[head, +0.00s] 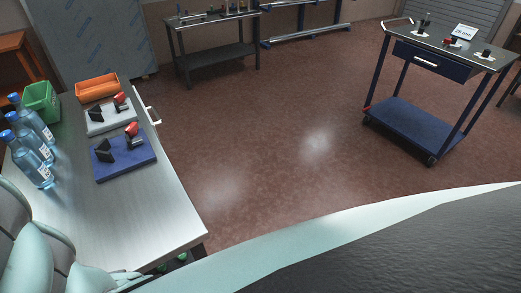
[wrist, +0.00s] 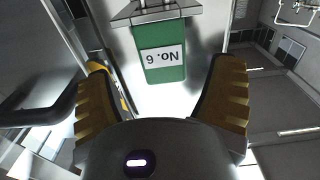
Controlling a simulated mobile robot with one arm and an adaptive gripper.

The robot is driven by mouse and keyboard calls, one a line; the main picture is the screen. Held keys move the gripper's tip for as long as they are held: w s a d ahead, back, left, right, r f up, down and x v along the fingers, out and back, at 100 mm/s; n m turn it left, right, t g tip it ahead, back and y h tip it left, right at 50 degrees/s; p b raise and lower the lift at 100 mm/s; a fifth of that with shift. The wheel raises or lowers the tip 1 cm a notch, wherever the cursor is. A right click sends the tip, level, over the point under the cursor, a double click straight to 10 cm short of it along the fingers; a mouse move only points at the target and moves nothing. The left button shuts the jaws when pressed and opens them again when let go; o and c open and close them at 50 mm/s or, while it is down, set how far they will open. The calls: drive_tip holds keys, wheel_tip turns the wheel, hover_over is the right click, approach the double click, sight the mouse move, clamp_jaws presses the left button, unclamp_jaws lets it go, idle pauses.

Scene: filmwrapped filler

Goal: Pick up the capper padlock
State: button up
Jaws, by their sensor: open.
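In the wrist view my gripper (wrist: 164,64) is open, its two ribbed yellow-brown fingers wide apart with nothing between the pads. A green block (wrist: 164,65) with a white label reading "No. 6", upside down in the picture, shows beyond and between the fingers, below a metal bracket (wrist: 153,14). I cannot tell whether it is a padlock. In the head view small red items stand on the grey tray (head: 97,128) and the blue tray (head: 128,170) of the steel table. They are too small to name surely. My gripper is outside the head view.
Several clear bottles (head: 31,160), a green bin (head: 41,101) and an orange bin (head: 97,89) stand on the steel table (head: 150,215). A blue cart (head: 410,125) with small items stands at right. A workbench (head: 215,55) stands at the back. The middle floor is clear.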

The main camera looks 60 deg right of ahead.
drive_tip(key=shift+s+f+p+x, duration=0.15)
drive_tip(key=shift+p+x, duration=0.2)
drive_tip(key=shift+x, duration=0.95)
drive_tip(key=shift+s+f+p+x, duration=0.1)
drive_tip(key=shift+p+x, duration=0.2)
drive_tip(key=shift+x, duration=1)
drive_tip(key=shift+a, duration=0.1)
drive_tip(key=shift+c, duration=0.2)
clamp_jaws()
